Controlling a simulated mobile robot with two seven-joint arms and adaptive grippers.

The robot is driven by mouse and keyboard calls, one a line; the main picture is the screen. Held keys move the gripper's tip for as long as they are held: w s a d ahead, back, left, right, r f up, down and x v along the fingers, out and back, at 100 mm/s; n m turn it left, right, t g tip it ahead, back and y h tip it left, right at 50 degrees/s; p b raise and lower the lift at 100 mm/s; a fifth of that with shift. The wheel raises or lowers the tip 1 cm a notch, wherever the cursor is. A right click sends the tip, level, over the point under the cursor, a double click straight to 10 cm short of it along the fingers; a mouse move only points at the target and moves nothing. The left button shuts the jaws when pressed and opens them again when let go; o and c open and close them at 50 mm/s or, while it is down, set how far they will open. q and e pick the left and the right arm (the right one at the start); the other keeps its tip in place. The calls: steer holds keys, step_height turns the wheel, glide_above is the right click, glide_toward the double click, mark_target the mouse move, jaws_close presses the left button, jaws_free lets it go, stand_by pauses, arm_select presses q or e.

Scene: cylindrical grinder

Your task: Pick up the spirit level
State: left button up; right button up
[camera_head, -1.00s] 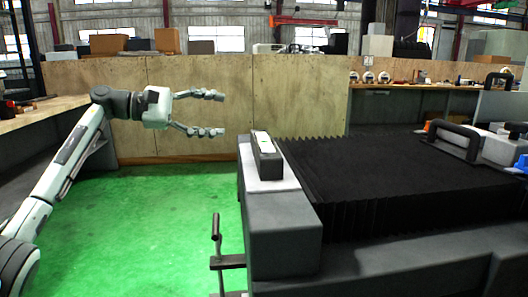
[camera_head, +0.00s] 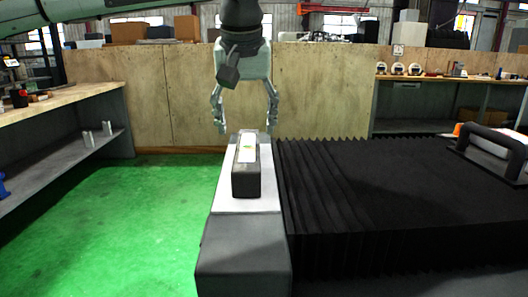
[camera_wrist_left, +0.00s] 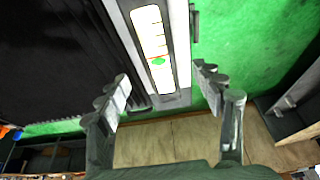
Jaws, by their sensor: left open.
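The spirit level (camera_head: 246,178) is a dark grey block with a white top strip and a small green mark. It lies on the pale top of the machine's corner, lengthwise away from me. In the left wrist view the spirit level (camera_wrist_left: 152,40) shows its scale and green mark, with its end reaching between the fingers. My left gripper (camera_head: 246,128) points down at the level's far end, its two fingers spread to either side. In the left wrist view the gripper (camera_wrist_left: 163,82) is open and empty. I cannot tell its exact height above the level. My right gripper is out of view.
Black bellows (camera_head: 360,190) fill the area right of the level. A black handle (camera_head: 490,145) stands at the far right. Green floor (camera_head: 110,215) is free on the left. A wooden panel (camera_head: 160,100) and workbenches stand behind.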

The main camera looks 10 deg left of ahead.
mark_target(248, 147)
arm_select(q)
steer(key=x, duration=0.6)
steer(key=shift+f, duration=0.8)
steer(key=shift+w, duration=0.1)
jaws_close()
steer(key=shift+w+r, duration=0.1)
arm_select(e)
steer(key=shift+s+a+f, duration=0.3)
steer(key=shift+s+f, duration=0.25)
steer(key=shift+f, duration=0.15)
